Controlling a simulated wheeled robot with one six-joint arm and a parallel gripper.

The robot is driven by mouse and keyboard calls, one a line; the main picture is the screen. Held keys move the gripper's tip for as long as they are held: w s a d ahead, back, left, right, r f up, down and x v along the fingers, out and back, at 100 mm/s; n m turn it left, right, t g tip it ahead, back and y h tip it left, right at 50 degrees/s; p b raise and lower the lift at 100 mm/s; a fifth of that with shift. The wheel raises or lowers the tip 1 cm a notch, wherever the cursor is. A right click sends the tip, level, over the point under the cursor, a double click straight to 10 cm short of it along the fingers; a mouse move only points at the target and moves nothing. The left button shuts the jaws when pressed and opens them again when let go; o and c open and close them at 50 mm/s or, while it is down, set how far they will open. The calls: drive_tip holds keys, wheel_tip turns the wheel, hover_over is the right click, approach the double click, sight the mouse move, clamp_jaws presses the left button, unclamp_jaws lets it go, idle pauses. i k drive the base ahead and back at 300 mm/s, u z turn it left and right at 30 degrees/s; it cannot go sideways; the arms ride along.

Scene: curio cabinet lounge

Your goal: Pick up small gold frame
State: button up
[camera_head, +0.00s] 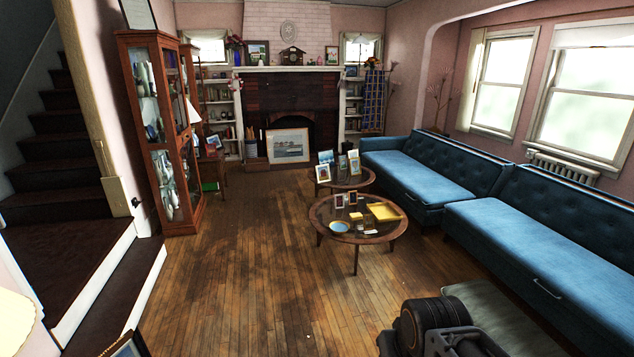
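Several small picture frames stand on the two round wooden tables. On the far table, a frame with a pale gold-looking border (354,164) stands at the right. A light-bordered frame (322,173) stands at that table's front left, with a blue picture (326,157) behind it. On the near table, two small frames (339,201) stand upright at the back. At this size I cannot tell which is the small gold frame. A dark part of my arm shows at the bottom right, far in front of the tables. My gripper's fingers are not in view.
The near table (326,216) also holds a yellow tray (384,211) and a blue dish (339,227). Blue sofas (420,185) line the right side. A glass cabinet (163,140) and stairs (60,190) stand left. The wood floor (240,260) left of the tables is clear.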

sight(369, 219)
drive_tip(key=i, duration=2.3)
drive_tip(key=z, duration=0.3)
drive_tip(key=i, duration=1.9)
drive_tip(key=z, duration=0.15)
